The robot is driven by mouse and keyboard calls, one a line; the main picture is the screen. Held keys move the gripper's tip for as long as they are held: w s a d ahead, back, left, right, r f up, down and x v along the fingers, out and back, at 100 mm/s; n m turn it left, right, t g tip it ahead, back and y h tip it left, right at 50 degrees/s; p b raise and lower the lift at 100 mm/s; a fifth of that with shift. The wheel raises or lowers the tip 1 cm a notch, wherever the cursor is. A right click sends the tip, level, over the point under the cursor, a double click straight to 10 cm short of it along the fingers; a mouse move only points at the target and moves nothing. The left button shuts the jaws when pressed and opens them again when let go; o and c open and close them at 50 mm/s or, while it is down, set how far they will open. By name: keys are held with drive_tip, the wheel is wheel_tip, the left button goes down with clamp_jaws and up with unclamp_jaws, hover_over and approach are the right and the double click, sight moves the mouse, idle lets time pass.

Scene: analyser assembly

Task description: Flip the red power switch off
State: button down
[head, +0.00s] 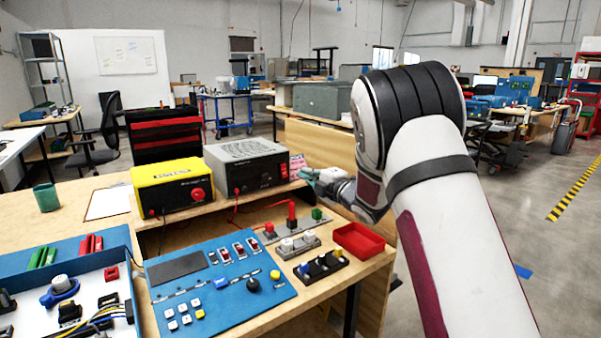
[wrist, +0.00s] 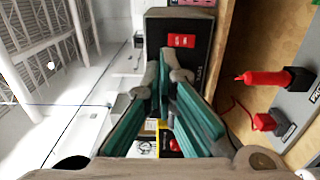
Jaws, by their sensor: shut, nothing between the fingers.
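The red power switch (head: 284,171) is on the right end of the black front panel of the grey-topped power supply (head: 243,150). In the wrist view the switch (wrist: 181,41) shows clearly beyond the fingertips. I cannot tell which way its rocker is tipped. My gripper (head: 309,175) is just right of the panel in the head view, with teal fingers. In the wrist view my gripper (wrist: 165,82) is shut and empty. Its tips appear apart from the switch.
A yellow supply (head: 172,180) with a red knob stands left of the grey one. A blue control panel (head: 215,300), a red tray (head: 359,240) and a strip with a tall red plug (head: 292,214) lie in front. Open floor is to the right.

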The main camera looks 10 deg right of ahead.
drive_tip(key=shift+r+v, duration=0.15)
drive_tip(key=shift+v, duration=0.65)
drive_tip(key=shift+r+v, duration=0.2)
drive_tip(key=shift+v, duration=0.6)
drive_tip(key=s+d+r+m+g+h, duration=0.2)
drive_tip(key=s+d+m+g+h, duration=0.15)
drive_tip(key=s+m, duration=0.4)
drive_tip(key=s+d+r+m+g+h, duration=0.2)
drive_tip(key=s+r+m+h, duration=0.1)
drive_tip(key=s+m+h, duration=0.4)
drive_tip(key=s+a+f+m+g+y, duration=0.1)
drive_tip(key=s+a+f+m+g, duration=0.2)
drive_tip(key=s, duration=1.2)
drive_tip(key=s+a+f+m+g+y, duration=0.1)
drive_tip(key=s+a+m+g+y, duration=0.2)
drive_tip(key=s, duration=1.1)
drive_tip(key=s+a+f+m+g, duration=0.25)
drive_tip(key=s+g, duration=0.25)
drive_tip(key=s, duration=1)
wheel_tip(320, 180, up, 19)
drive_tip(key=t+p, duration=0.4)
drive_tip(key=p, duration=1.4)
drive_tip(key=shift+w+n, duration=0.35)
drive_tip(key=shift+n, duration=0.05)
